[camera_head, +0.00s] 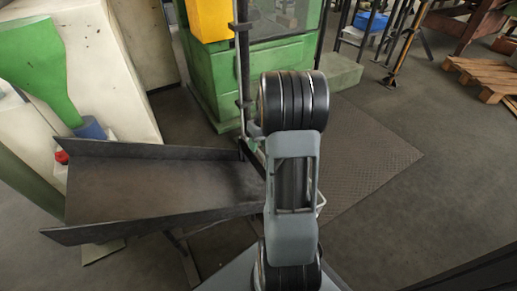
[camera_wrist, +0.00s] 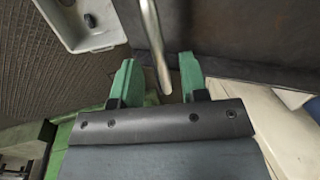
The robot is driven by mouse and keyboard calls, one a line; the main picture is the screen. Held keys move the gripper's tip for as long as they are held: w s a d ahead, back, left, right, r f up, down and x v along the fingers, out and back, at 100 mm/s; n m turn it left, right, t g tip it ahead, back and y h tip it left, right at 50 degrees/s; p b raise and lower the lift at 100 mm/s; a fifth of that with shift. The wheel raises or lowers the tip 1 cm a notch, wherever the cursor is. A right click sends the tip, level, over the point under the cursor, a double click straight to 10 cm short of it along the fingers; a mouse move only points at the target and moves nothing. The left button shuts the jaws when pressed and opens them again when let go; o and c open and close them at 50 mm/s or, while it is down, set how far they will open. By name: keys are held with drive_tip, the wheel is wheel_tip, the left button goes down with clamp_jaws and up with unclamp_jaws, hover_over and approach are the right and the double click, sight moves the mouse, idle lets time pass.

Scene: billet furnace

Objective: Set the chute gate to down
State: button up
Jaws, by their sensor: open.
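The chute (camera_head: 150,185) is a dark metal trough left of my arm in the head view. Its dark plate (camera_wrist: 240,35) also fills the upper right of the wrist view. In the wrist view my gripper (camera_wrist: 157,60) has its two green fingers apart. A bare metal rod (camera_wrist: 150,35), apparently the gate's handle, comes down from the top and ends between the fingers. I see no clear grip on it, and cannot tell whether it touches a finger. The gate itself is not clearly seen; my arm hides the chute's right end in the head view.
A green machine (camera_head: 205,75) with a yellow box (camera_head: 210,18) stands behind the chute. A dark upright post (camera_head: 243,70) rises close to my arm. The patterned floor mat (camera_head: 370,165) at right is clear.

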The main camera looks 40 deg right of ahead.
drive_tip(key=shift+a+f, duration=0.1)
drive_tip(key=shift+f, duration=0.4)
drive_tip(key=shift+c, duration=0.2)
clamp_jaws()
